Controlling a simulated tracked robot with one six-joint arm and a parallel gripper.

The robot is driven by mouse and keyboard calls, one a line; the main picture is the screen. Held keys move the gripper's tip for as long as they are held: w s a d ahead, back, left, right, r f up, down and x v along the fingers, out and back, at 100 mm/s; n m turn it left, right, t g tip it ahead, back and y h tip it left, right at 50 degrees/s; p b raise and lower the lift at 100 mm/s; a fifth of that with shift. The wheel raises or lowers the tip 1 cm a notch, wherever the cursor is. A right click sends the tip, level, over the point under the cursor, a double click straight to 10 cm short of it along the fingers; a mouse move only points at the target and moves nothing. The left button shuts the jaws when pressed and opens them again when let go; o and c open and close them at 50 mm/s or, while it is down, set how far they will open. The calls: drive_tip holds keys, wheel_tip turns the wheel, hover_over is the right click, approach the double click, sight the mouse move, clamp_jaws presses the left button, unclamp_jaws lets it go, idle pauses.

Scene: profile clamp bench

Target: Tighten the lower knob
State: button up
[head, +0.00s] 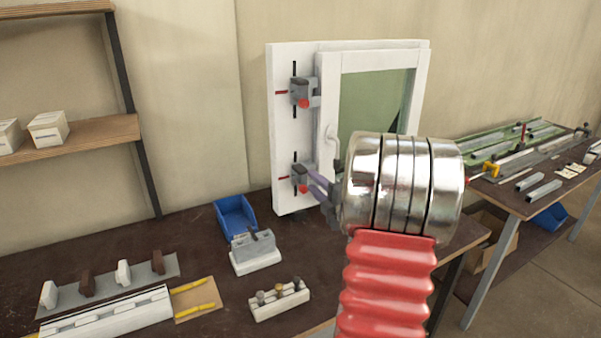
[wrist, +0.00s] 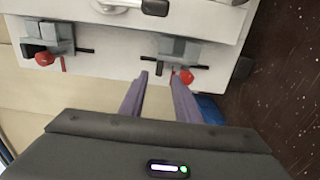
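The lower knob (head: 303,188) is a small red knob on the lower grey clamp (head: 299,175), low on the white upright panel (head: 281,140). In the wrist view, the lower knob (wrist: 186,76) shows at the right. My gripper (head: 310,178) has two purple fingers, apart with nothing visible between them. In the wrist view, my gripper (wrist: 158,74) points at the panel. The knob shows just outside the right fingertip, not between the fingers; I cannot tell whether they touch. The upper clamp (head: 301,92) carries a similar red knob (head: 304,104).
A framed window (head: 372,60) with a white handle (head: 332,140) is beside the clamps. A blue bin (head: 236,217), a grey fixture on a white base (head: 254,252) and a block with small knobs (head: 280,300) stand on the dark bench (head: 190,235). Bare bench lies left of the bin.

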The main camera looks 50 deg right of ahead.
sight(301, 169)
drive_tip(key=x, duration=0.9)
drive_tip(key=shift+f, duration=0.1)
drive_tip(key=shift+c, duration=0.2)
clamp_jaws()
